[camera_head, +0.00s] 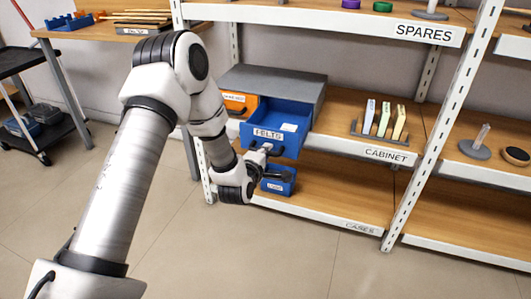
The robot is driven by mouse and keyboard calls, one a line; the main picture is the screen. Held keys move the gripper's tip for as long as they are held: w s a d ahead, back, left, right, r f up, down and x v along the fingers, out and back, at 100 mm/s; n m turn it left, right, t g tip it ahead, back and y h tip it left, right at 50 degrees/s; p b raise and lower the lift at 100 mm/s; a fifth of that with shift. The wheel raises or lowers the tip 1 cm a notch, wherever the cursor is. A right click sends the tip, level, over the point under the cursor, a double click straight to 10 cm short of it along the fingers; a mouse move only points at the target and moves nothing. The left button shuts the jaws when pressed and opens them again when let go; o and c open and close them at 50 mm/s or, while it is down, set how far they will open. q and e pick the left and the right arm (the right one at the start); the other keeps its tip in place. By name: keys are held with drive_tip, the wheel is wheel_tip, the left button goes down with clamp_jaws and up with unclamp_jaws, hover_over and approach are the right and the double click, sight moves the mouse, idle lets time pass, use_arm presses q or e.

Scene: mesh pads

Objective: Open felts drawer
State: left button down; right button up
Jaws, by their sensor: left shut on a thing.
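The blue felts drawer (297,142), with a white label on its front, juts out of the grey cabinet (290,84) on the middle shelf. Its inside shows, with a small pale item (289,127) in it. My left gripper (262,150) is at the front of this drawer, just below the label, shut on its handle; the wrist hides part of the grip. My right gripper is not in view.
An orange drawer (236,103) sits left of the blue one. A small blue bin (281,188) stands on the lower shelf under my wrist. A rack of upright pale pieces (384,120) stands right of the cabinet. The floor in front is clear.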

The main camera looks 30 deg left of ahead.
use_arm(q)
drive_tip(key=c, duration=1.1)
unclamp_jaws()
drive_tip(key=shift+c, duration=0.2)
drive_tip(key=v, duration=1.2)
